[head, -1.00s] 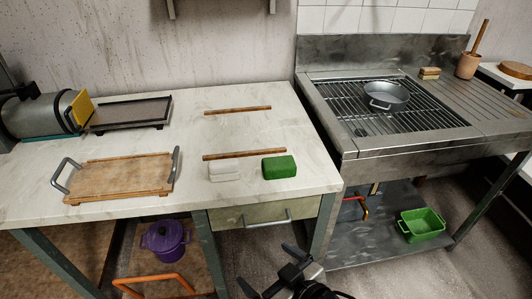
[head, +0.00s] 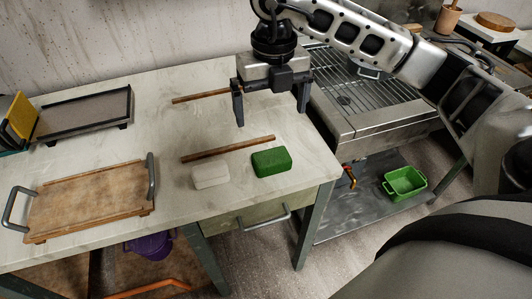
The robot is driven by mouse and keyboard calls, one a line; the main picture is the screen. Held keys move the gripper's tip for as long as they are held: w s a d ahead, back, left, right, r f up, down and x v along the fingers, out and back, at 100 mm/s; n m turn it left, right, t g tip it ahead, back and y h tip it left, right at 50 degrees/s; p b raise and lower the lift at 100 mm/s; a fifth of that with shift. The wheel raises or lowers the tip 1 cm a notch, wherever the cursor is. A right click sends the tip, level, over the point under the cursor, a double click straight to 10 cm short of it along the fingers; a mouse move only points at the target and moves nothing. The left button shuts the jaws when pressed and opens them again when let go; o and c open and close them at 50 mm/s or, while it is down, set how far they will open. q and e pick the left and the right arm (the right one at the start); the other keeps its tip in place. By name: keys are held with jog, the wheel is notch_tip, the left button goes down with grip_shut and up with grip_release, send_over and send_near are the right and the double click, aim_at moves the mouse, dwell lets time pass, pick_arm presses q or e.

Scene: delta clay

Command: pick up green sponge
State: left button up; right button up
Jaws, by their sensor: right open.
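The green sponge (head: 271,162) lies flat on the pale stone worktop near its front right corner. My right gripper (head: 271,114) is open and empty, pointing down above the worktop, behind and above the sponge in the picture. Its two dark fingers are spread wide and do not touch the sponge. My left gripper is not in view.
A white block (head: 210,176) lies just left of the sponge. A wooden strip (head: 229,149) lies behind both, and another strip (head: 200,96) lies farther back. A wooden tray (head: 88,199) with metal handles is at left. The metal sink unit (head: 375,118) stands at right.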

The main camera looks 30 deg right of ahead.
send_over(272, 157)
jog(key=f, duration=0.9)
jog(key=shift+s+a+f, duration=0.1)
jog(key=shift+s, duration=0.1)
jog(key=shift+w+f+p, duration=0.15)
jog(key=shift+f+p, duration=0.25)
jog(key=shift+f, duration=1.2)
jog(key=shift+w+f+p, duration=0.1)
jog(key=shift+f+p, duration=0.25)
jog(key=shift+f, duration=1.2)
jog(key=c, duration=1)
